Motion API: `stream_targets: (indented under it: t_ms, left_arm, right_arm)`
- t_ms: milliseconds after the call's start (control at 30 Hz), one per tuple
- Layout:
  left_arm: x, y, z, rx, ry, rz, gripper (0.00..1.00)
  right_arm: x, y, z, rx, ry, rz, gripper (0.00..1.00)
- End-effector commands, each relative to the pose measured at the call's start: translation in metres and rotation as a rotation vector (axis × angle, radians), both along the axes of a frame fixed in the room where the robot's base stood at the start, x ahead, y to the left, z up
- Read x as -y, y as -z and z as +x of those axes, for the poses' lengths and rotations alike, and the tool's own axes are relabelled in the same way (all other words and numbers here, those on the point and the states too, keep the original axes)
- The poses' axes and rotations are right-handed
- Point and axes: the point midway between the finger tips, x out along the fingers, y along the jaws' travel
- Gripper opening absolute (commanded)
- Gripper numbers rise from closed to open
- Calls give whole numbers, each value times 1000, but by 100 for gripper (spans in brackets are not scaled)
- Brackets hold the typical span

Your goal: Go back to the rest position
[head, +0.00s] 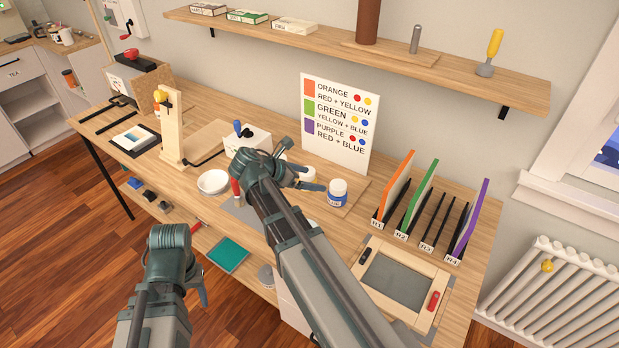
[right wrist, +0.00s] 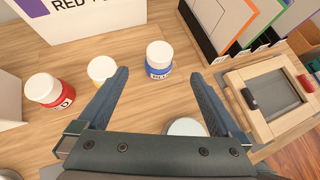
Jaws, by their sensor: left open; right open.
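My right gripper (head: 298,168) is over the middle of the workbench (head: 268,252), left of the blue-labelled jar (head: 337,192). In the right wrist view the right gripper (right wrist: 160,76) is open, with nothing held between its fingers. The blue jar (right wrist: 158,62) stands upright just past the gap between the fingertips; I cannot tell whether they touch it. My left gripper (head: 203,264) is low at the front of the bench, near the lower shelf. It is open; its fingers are partly hidden by its wrist and nothing shows in them.
A red jar (right wrist: 48,91) and a yellow jar (right wrist: 101,70) stand left of the blue one. A rack of coloured boards (head: 430,205) and a wooden frame (head: 400,285) are at right. A white bowl (head: 213,182) and a wooden stand (head: 173,130) are at left. A wall shelf (head: 350,52) runs above.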

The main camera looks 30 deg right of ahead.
Motion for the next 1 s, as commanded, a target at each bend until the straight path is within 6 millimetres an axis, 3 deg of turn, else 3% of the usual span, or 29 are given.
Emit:
stream_targets:
  t_ms: [300,433,567,800,1000]
  left_arm:
    - [0,0,0,0,0,0,55]
    - [0,0,0,0,0,0,55]
    - [0,0,0,0,0,0,55]
    - [0,0,0,0,0,0,55]
    - [0,0,0,0,0,0,55]
  right_arm:
    - [-1,0,-1,4,2,3,100]
    - [-21,10,-9,81,51,65,100]
    - [-70,32,-30,250,199,225,100]
    - [-179,69,-87,505,643,545,100]
    - [-244,82,-132,574,987,678,100]
